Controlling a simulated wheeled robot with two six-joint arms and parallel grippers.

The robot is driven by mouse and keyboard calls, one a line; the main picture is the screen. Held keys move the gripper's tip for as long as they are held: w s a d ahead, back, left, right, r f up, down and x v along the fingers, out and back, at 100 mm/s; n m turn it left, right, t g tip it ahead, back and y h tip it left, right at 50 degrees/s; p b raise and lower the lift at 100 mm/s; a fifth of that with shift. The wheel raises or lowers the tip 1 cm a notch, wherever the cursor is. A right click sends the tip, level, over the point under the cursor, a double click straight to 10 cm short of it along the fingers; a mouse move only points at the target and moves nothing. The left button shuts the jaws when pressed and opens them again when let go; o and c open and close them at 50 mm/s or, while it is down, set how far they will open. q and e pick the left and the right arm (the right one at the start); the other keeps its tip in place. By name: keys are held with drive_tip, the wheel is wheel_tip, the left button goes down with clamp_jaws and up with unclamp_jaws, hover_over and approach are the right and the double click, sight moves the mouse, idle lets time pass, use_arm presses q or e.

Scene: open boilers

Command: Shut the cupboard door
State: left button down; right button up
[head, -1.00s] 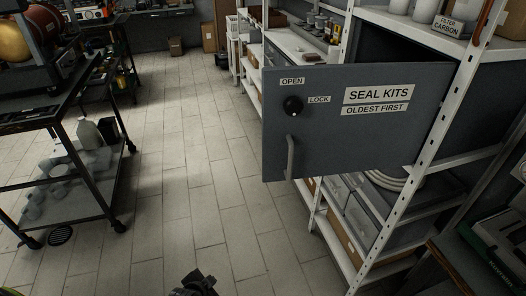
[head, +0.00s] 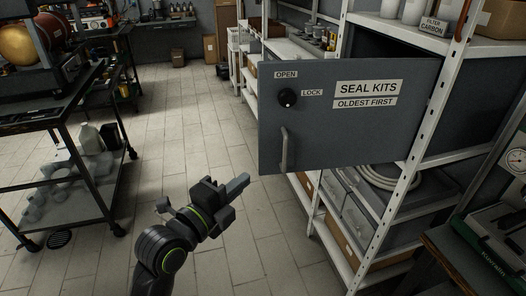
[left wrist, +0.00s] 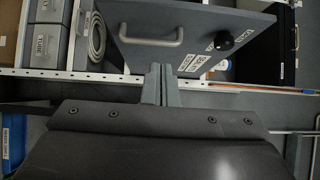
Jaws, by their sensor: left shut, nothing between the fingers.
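The grey cupboard door (head: 345,135) stands swung open from the white shelf rack, with the dark cupboard interior (head: 385,50) showing behind it. It carries a "SEAL KITS, OLDEST FIRST" label, a black knob (head: 287,98) beside OPEN and LOCK labels, and a grey bar handle (head: 287,150) low near its free edge. My left gripper (head: 246,180) is shut and empty, just left of and below the handle, apart from the door. In the left wrist view, the shut fingers (left wrist: 161,84) point toward the door (left wrist: 190,20) and its handle (left wrist: 150,41). My right gripper is not in view.
The white shelf rack (head: 391,222) holds drawers and a coiled hose (head: 391,177) under the cupboard. A dark cart (head: 99,140) stands at the left. The tiled floor (head: 180,110) between is clear. A green-grey case (head: 494,240) sits at the right.

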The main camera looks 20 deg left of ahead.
use_arm(q)
drive_tip(key=p, duration=0.3)
approach(273, 143)
drive_tip(key=w+d, duration=0.1)
drive_tip(key=d, duration=0.3)
drive_tip(key=w, duration=0.1)
drive_tip(key=w+a+p, duration=0.1)
drive_tip(key=w, duration=0.1)
drive_tip(key=shift+w+a+r, duration=0.1)
drive_tip(key=shift+w+a, duration=0.15)
drive_tip(key=shift+w+a+p, duration=0.3)
drive_tip(key=shift+w, duration=0.2)
